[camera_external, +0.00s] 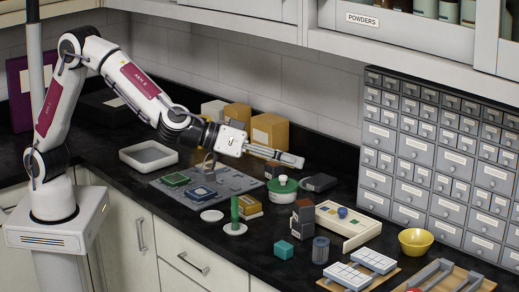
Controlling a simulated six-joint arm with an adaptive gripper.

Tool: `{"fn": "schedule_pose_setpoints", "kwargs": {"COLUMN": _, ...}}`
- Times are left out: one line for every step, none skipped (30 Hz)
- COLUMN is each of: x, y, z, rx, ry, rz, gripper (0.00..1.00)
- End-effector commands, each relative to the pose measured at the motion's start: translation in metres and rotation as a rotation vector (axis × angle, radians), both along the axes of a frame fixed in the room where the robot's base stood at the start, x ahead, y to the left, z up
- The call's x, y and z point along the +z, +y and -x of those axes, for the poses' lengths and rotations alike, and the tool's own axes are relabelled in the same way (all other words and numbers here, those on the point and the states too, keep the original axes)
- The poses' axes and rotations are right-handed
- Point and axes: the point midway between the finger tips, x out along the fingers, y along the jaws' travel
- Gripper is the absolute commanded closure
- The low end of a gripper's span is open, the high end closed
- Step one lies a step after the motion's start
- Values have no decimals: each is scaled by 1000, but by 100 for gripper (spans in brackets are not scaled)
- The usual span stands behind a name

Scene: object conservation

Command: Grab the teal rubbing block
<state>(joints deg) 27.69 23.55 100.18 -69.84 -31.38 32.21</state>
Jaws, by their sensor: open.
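A small teal block (284,249) sits on the black counter near its front edge; it appears to be the rubbing block. My gripper (298,160) is open and empty. It points to the right, well above the counter, up and behind the teal block in the picture and apart from it. Nothing covers the teal block.
A grey cylinder (320,250) stands just right of the teal block, with dark and reddish blocks (302,218) behind it. A green rod on a white disc (235,214) stands to the left.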

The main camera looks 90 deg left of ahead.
Motion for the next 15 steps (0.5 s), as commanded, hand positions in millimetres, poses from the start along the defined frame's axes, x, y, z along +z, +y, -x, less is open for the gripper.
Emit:
{"fn": "schedule_pose_setpoints", "kwargs": {"x": -11, "y": -3, "z": -4, "rx": 24, "ry": 5, "rz": -8, "gripper": 50}}
{"fn": "schedule_pose_setpoints", "kwargs": {"x": -17, "y": -4, "z": -6, "rx": 40, "ry": 8, "rz": -12, "gripper": 50}}
{"fn": "schedule_pose_setpoints", "kwargs": {"x": -24, "y": -6, "z": -8, "rx": 61, "ry": 10, "rz": -18, "gripper": 50}}
{"fn": "schedule_pose_setpoints", "kwargs": {"x": -30, "y": -6, "z": -9, "rx": 78, "ry": 12, "rz": -24, "gripper": 50}}
{"fn": "schedule_pose_setpoints", "kwargs": {"x": -36, "y": -6, "z": -10, "rx": 94, "ry": 15, "rz": -30, "gripper": 50}}
{"fn": "schedule_pose_setpoints", "kwargs": {"x": -43, "y": -7, "z": -11, "rx": 115, "ry": 19, "rz": -36, "gripper": 50}}
{"fn": "schedule_pose_setpoints", "kwargs": {"x": -50, "y": -8, "z": -12, "rx": 132, "ry": 23, "rz": -43, "gripper": 50}}
{"fn": "schedule_pose_setpoints", "kwargs": {"x": -56, "y": -9, "z": -12, "rx": 149, "ry": 27, "rz": -51, "gripper": 50}}
{"fn": "schedule_pose_setpoints", "kwargs": {"x": -64, "y": -9, "z": -13, "rx": 171, "ry": 32, "rz": -59, "gripper": 50}}
{"fn": "schedule_pose_setpoints", "kwargs": {"x": -71, "y": -10, "z": -13, "rx": 188, "ry": 37, "rz": -66, "gripper": 50}}
{"fn": "schedule_pose_setpoints", "kwargs": {"x": -77, "y": -10, "z": -12, "rx": 205, "ry": 41, "rz": -74, "gripper": 50}}
{"fn": "schedule_pose_setpoints", "kwargs": {"x": -86, "y": -11, "z": -11, "rx": 226, "ry": 49, "rz": -85, "gripper": 50}}
{"fn": "schedule_pose_setpoints", "kwargs": {"x": -92, "y": -11, "z": -10, "rx": 243, "ry": 55, "rz": -93, "gripper": 50}}
{"fn": "schedule_pose_setpoints", "kwargs": {"x": -100, "y": -11, "z": -9, "rx": 261, "ry": 61, "rz": -102, "gripper": 50}}
{"fn": "schedule_pose_setpoints", "kwargs": {"x": -108, "y": -12, "z": -7, "rx": 283, "ry": 68, "rz": -115, "gripper": 50}}
